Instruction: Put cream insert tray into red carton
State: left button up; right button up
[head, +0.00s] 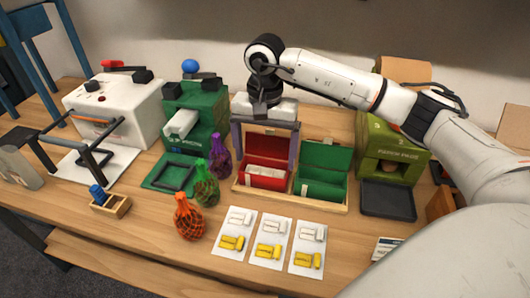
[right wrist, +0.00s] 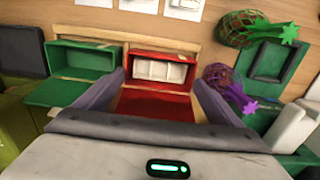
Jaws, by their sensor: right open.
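The red carton (head: 238,184) stands open on the table, its lid raised at the back. The cream insert tray (head: 267,178), pale and divided into cells, lies inside the red carton's base; it also shows in the right wrist view (right wrist: 160,71). Whether it sits fully flat cannot be told. My right gripper (head: 265,152) is above and behind the carton, pointing down, with its two grey fingers spread wide on either side of the raised red lid (right wrist: 150,104). Nothing shows between the fingers except the lid. My left gripper is in neither view.
An open green carton (head: 322,188) stands right of the red one. Cards with white and yellow pieces (head: 270,240) lie in front. Net bags (head: 188,218) stand to the left. A green machine (head: 392,145) with a dark tray (head: 388,202) is at right.

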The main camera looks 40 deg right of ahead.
jog(key=shift+r, duration=0.15)
notch_tip(320, 180, up, 9)
jog(key=p, duration=0.6)
dwell(1.0)
jog(key=shift+o, duration=1.4)
